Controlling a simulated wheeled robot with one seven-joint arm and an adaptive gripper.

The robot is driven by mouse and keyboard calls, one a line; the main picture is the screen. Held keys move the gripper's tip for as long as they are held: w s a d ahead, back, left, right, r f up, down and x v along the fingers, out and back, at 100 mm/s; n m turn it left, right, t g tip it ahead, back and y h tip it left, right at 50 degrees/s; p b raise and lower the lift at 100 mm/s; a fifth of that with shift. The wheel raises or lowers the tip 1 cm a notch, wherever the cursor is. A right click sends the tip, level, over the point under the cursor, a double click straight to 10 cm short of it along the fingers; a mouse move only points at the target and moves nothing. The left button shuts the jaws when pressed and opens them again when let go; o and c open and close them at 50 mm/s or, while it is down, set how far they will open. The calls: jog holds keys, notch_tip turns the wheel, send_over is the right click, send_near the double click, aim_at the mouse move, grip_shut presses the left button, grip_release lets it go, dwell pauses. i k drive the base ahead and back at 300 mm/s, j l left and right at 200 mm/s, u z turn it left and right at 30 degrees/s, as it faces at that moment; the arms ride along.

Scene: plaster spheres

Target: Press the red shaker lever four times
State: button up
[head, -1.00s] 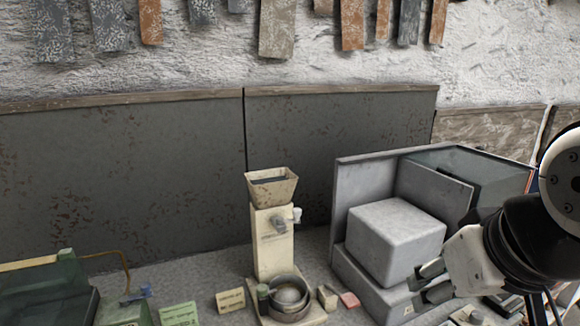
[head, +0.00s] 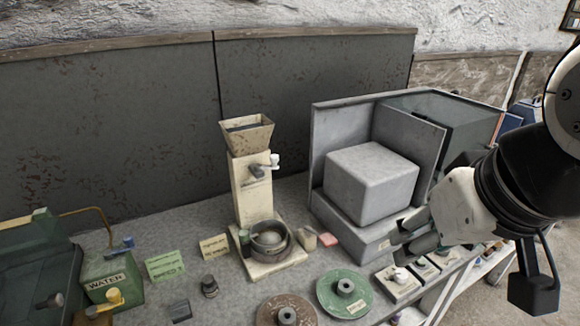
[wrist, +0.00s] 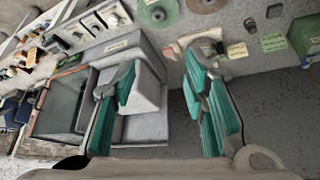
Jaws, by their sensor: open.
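A small pinkish-red piece (head: 330,239) lies low against the front left of the grey machine (head: 345,215) in the head view; I cannot tell for sure that it is the red shaker lever. The machine carries a large grey block (head: 371,182) with a panel behind it. My gripper (head: 402,238) is open and empty, in front of the machine's right part and right of the red piece. In the wrist view, the green-padded fingers (wrist: 165,92) are spread, with the grey block (wrist: 146,94) seen behind the left finger.
A cream grinder (head: 252,190) with a hopper and bowl stands left of the machine. Brown (head: 287,309) and green (head: 345,292) discs lie in front. White switch boxes (head: 399,283) line the front right. A green water unit (head: 110,278) and label cards stand at left.

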aim_at(327, 239)
jog(key=i+l+u, duration=0.2)
jog(key=l, duration=0.2)
jog(key=i+l+u, duration=0.2)
jog(key=l, duration=0.2)
jog(key=i+l+u, duration=0.15)
jog(key=l, duration=0.25)
jog(key=l+u, duration=0.2)
jog(key=l, duration=0.25)
